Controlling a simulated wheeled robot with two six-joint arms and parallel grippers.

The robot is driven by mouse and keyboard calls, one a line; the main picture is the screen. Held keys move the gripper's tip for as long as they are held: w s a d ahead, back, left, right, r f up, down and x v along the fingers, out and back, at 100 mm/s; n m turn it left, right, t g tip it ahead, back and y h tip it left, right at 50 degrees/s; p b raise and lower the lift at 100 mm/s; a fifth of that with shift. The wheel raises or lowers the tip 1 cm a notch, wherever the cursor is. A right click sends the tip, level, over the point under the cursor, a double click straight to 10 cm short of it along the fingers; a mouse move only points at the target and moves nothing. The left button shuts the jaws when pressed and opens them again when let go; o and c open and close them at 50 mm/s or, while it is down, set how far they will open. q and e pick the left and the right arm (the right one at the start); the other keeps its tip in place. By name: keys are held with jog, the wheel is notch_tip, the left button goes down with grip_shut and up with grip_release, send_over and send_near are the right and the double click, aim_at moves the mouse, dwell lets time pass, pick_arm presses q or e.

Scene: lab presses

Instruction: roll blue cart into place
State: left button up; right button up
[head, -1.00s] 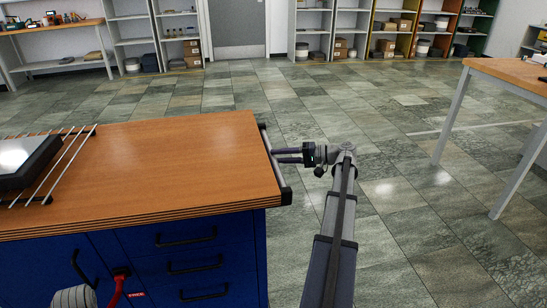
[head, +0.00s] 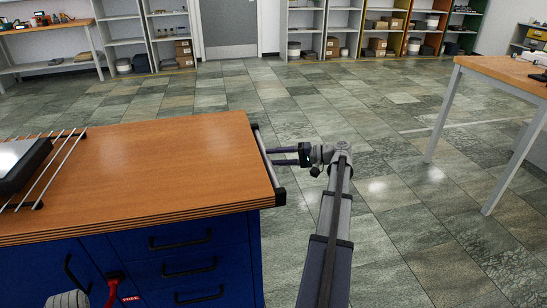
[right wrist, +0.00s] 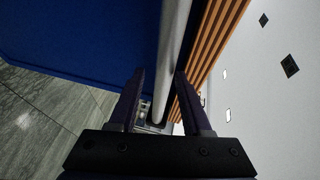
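The blue cart (head: 205,264) stands at the lower left of the head view, with a wooden top (head: 165,165), drawers and a dark-ended handle bar (head: 266,165) on its right side. A red lever (head: 113,287) beside a red FREE label shows low on its front. My right gripper (head: 284,156) is at the handle bar, its fingers apart. In the right wrist view the grey bar (right wrist: 172,55) runs between the fingers, closer to the right one, with a gap at the left one. Whether either finger touches is unclear.
A tray-like dark device (head: 22,165) lies on thin rods on the cart top. A wooden table (head: 500,72) stands at the right. Shelves (head: 345,40) and a grey door (head: 229,25) line the back. The tiled floor (head: 330,100) between is clear.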

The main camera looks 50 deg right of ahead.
aim_at(267, 158)
jog(key=p+v, duration=0.1)
jog(key=v, duration=0.6)
jog(key=shift+d+f, duration=0.1)
jog(key=a+m+t+h+b, duration=0.1)
jog(key=a+m+t+h, duration=0.15)
jog(key=a+h, duration=0.2)
jog(key=shift+m+t+h, duration=0.25)
jog(key=shift+m+h, duration=0.4)
jog(key=x, duration=0.5)
jog(key=b+x, duration=0.1)
jog(key=x, duration=0.2)
jog(key=shift+s+a, duration=0.1)
jog(key=shift+a, duration=0.25)
grip_shut()
jog(key=shift+s, duration=0.1)
dwell(0.5)
